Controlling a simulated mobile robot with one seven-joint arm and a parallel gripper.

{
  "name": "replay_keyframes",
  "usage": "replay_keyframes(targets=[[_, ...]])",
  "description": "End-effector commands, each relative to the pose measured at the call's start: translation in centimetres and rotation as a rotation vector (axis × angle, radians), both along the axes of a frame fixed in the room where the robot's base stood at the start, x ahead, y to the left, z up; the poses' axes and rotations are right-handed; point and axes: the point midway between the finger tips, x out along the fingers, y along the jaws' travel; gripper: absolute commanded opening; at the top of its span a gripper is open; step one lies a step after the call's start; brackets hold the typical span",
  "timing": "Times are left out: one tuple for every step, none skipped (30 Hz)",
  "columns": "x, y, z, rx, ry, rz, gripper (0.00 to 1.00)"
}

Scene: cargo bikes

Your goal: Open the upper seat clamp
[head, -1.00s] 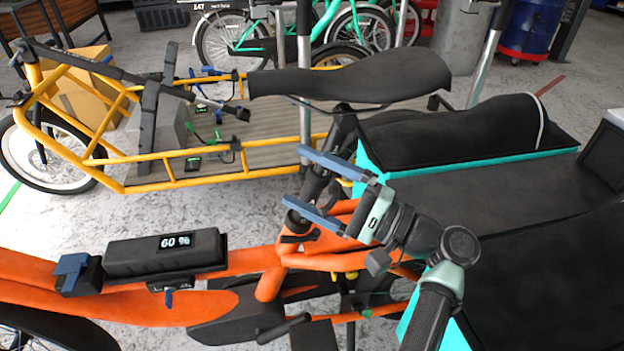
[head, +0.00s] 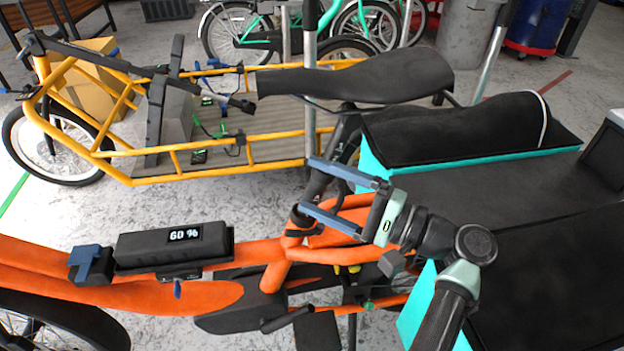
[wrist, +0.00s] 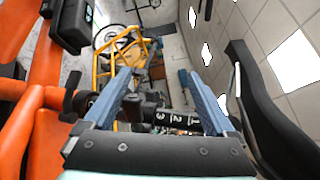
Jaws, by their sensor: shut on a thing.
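The orange bike's black seat (head: 365,78) sits on a slanting dark seat post (head: 322,182). In the wrist view, number marks show on the post (wrist: 175,117), and the seat (wrist: 262,112) is at right. My gripper (head: 308,184) reaches the post from the right, one blue finger above the other along it. In the wrist view my gripper (wrist: 155,80) has its fingers wide apart, with a dark clamp part (wrist: 136,107) and the marked post between them. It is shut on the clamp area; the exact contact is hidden.
The orange frame (head: 265,255) and a battery box (head: 172,246) reading 60 % lie left of and below my gripper. A turquoise cargo box with a black cover (head: 460,128) is close at right. A yellow cargo bike (head: 220,173) stands behind.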

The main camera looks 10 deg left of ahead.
Motion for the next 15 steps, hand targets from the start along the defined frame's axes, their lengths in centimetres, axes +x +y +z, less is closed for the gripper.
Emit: replay_keyframes(targets=[[0.0, -1.0, 1.2, 0.013, -0.024, -0.012, 0.53], [-0.1, -1.1, 1.2, 0.013, -0.024, -0.012, 0.53], [-0.2, -1.4, 1.1, 0.013, -0.024, -0.013, 0.53], [-0.3, -1.6, 1.0, 0.013, -0.024, -0.013, 0.53], [-0.4, -1.8, 1.0, 0.013, -0.024, -0.013, 0.53], [-0.5, -2.0, 0.9, 0.012, -0.024, -0.013, 0.53], [-0.6, -2.2, 0.9, 0.012, -0.025, -0.013, 0.53], [-0.7, -2.4, 0.8, 0.012, -0.025, -0.012, 0.53], [-0.8, -2.6, 0.8, 0.012, -0.025, -0.012, 0.53], [-0.9, -2.8, 0.7, 0.012, -0.026, -0.013, 0.53], [-1.0, -3.0, 0.7, 0.012, -0.026, -0.012, 0.53], [-1.2, -3.2, 0.6, 0.012, -0.027, -0.012, 0.53], [-1.3, -3.4, 0.5, 0.012, -0.027, -0.012, 0.53], [-1.4, -3.6, 0.5, 0.012, -0.027, -0.012, 0.53], [-1.5, -3.8, 0.4, 0.012, -0.027, -0.012, 0.53]])
